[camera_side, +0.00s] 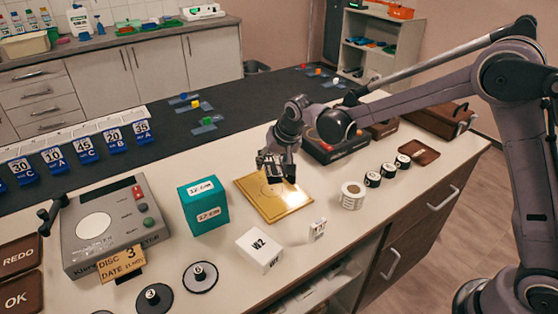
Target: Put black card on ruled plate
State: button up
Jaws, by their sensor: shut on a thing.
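The golden plate (295,203), with fine lines marked on its face, lies flat on the white worktop near the middle. It looks like the ruled plate. My gripper (275,176) points down above the plate's back half and hides part of it. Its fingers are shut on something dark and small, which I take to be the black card. The fingers mostly hide it, and its edges blend with them. I cannot tell whether it touches the plate.
A teal box (205,222) stands left of the plate. A white W2 block (259,250), a small white tag block (318,230) and a white roll (352,196) stand nearby. A grey device (112,225) is at left. Black weights (388,170) line the right.

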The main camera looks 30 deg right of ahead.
jog(key=shift+w+a+f, duration=0.1)
jog(key=shift+a+f, duration=0.15)
jog(key=shift+f, duration=1.95)
jog(key=shift+f, duration=0.1)
jog(key=o, duration=0.9)
jog(key=shift+o, duration=0.2)
